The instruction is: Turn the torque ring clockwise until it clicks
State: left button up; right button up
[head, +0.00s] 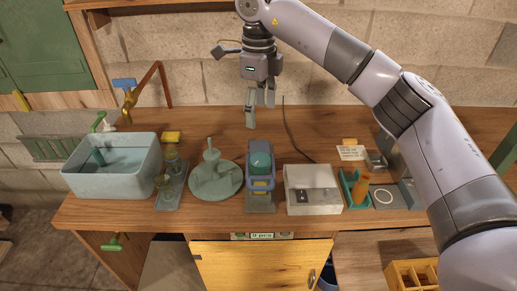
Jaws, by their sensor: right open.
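My right gripper (260,114) hangs above the back of the wooden bench with its fingers pointing down, open and empty. I cannot tell for sure which part is the torque ring. My left gripper is not in view.
On the bench (100,212) stand a pale blue basin (112,181), a green round plate with a knob (215,179), a white box (313,203) and a green holder with an orange cylinder (360,191). A dark cable (292,135) rises behind. The back strip is mostly clear.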

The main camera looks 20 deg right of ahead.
aim_at(259, 158)
notch_tip(259, 158, down, 15)
jog(key=p, duration=0.4)
jog(key=shift+r, duration=0.1)
jog(key=shift+c, duration=0.2)
jog(key=c, duration=1.1)
jog(key=m+b, duration=0.2)
jog(key=b, duration=0.1)
jog(key=shift+w+d+f, duration=0.1)
jog(key=shift+f, duration=0.15)
jog(key=shift+r+m, duration=0.1)
jog(key=shift+m, duration=0.4)
jog(key=shift+r, duration=0.2)
